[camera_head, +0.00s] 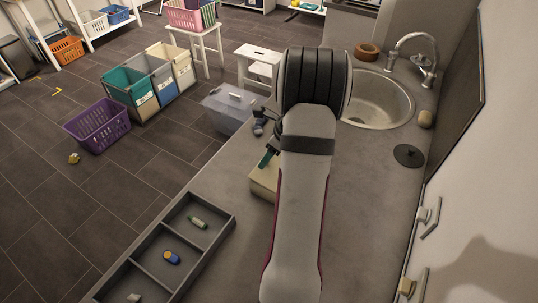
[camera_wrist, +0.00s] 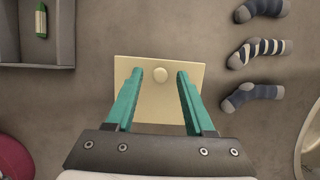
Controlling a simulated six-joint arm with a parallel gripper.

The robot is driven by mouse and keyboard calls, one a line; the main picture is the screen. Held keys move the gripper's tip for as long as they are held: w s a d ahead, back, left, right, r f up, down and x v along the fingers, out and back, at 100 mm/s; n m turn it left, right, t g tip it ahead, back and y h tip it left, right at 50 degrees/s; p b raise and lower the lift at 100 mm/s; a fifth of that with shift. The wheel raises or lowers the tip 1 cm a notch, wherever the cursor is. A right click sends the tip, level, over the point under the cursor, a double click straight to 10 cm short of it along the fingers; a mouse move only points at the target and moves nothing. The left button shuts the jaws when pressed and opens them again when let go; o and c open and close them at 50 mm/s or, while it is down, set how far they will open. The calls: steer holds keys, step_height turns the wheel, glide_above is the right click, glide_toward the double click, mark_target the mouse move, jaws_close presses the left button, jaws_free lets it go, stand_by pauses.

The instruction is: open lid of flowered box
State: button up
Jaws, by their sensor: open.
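A cream box (camera_head: 263,184) stands on the counter, partly hidden behind my arm in the head view. In the wrist view its pale lid (camera_wrist: 158,108) is seen from above, with a round knob (camera_wrist: 160,75) near its far edge. No flowers show on the visible faces. My gripper (camera_wrist: 160,76) is open over the lid, its two teal fingers on either side of the knob with gaps between. One finger shows in the head view (camera_head: 268,158). I cannot tell how high the fingertips are above the lid. The lid appears to sit on the box.
Several socks, three in the wrist view (camera_wrist: 259,48), lie right of the box there. A grey divided tray (camera_head: 232,222) with small items is on the counter at left. The sink (camera_head: 385,102), a dark disc (camera_head: 408,155) and the wall are at right.

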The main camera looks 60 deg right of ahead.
jaws_close()
stand_by(1.4)
